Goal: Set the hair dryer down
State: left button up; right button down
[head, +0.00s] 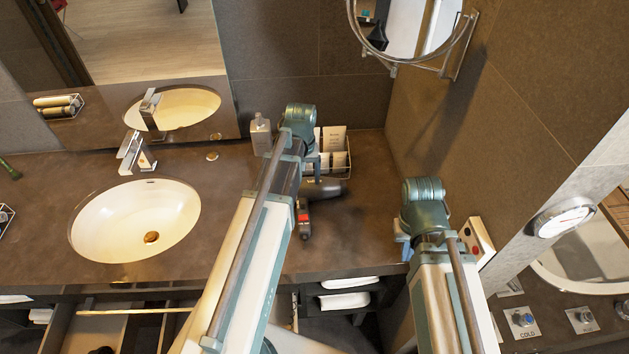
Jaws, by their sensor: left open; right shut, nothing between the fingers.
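The hair dryer (326,190) is dark, with a red patch on its handle. It appears to lie on the brown counter (365,215), right of the sink, its barrel pointing right and its handle toward the front edge. My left gripper (312,172) is open just above and behind the dryer; my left arm hides part of the dryer, and I cannot see whether the fingers touch it. My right gripper (403,248) is shut and empty near the counter's right front edge, its fingers partly hidden by its arm.
A rack of toiletries (334,150) stands behind the dryer, beside a pump bottle (260,134). The white sink (105,222) and faucet (134,152) are at left. A round mirror (415,25) hangs on the right wall. The counter right of the dryer is clear.

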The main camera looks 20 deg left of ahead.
aim_at(302, 201)
pick_arm(q)
notch_tip(302, 201, down, 9)
jog(key=b, duration=0.9)
jog(key=shift+r, duration=0.15)
jog(key=f+b, duration=0.3)
jog(key=a+f+b, duration=0.1)
jog(key=f+b, duration=0.1)
jog(key=shift+w+f, duration=0.1)
jog(key=shift+w, duration=0.1)
grip_shut()
